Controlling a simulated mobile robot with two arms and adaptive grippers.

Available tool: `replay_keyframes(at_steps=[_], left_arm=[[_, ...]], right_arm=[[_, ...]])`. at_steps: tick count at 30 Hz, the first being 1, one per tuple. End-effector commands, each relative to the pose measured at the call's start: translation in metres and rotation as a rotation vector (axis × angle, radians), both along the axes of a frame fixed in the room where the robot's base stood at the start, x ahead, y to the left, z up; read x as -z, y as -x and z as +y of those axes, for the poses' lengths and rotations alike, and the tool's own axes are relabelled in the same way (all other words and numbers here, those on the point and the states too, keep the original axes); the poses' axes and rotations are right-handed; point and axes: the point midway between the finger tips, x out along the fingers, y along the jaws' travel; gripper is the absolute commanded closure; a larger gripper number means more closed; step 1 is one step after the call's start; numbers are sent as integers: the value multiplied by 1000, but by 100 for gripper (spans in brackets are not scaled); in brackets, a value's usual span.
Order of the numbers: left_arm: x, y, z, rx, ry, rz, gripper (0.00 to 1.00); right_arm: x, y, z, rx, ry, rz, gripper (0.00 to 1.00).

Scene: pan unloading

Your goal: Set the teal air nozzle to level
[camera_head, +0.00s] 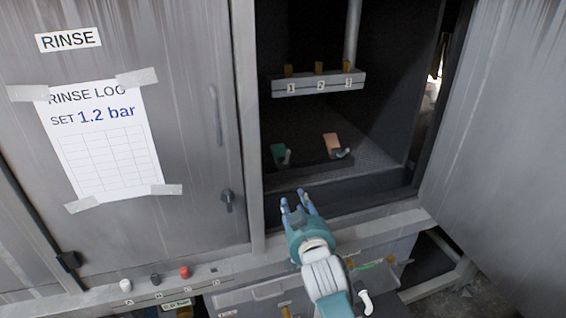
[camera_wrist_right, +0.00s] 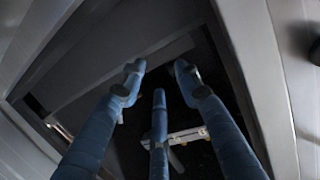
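The teal air nozzle (camera_head: 279,154) is in the open cabinet bay, at the left end of a low dark bar. It shows as a small teal plate with a pale grey spout beside it; its exact tilt is too small to tell. My right gripper (camera_head: 298,200) is in front of and below it, at the bay's front sill, apart from the nozzle. In the right wrist view, the blue fingers (camera_wrist_right: 155,75) are spread with nothing between them. My left gripper is not in view.
An orange nozzle (camera_head: 332,144) is right of the teal one. A rail (camera_head: 319,84) numbered 1, 2, 3 hangs above. A closed grey door (camera_head: 190,60) with a rinse log is left; an open panel (camera_head: 500,130) is right. Air between rail and nozzles is free.

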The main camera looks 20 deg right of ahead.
Motion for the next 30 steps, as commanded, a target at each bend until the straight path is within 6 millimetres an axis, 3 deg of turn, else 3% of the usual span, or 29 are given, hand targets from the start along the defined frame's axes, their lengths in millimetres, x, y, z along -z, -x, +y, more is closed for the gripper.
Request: replay_keyframes(at_steps=[1, 3, 7, 11, 15, 24, 30], left_arm=[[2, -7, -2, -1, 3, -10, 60], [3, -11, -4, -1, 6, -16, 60], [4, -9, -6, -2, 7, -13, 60], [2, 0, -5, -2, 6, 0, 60], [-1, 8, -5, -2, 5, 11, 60], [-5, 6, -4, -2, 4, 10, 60], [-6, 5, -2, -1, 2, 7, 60]], right_arm=[[-27, -7, -2, 10, -8, -61, 66], [-58, -12, -4, 22, -15, -127, 66], [-85, -17, -6, 31, -23, -184, 66], [-88, -29, -8, 31, -21, -190, 66], [-88, -54, -12, 30, -21, -188, 66], [-86, -106, -19, 30, -21, -187, 66], [-86, -120, -21, 30, -22, -187, 66]])
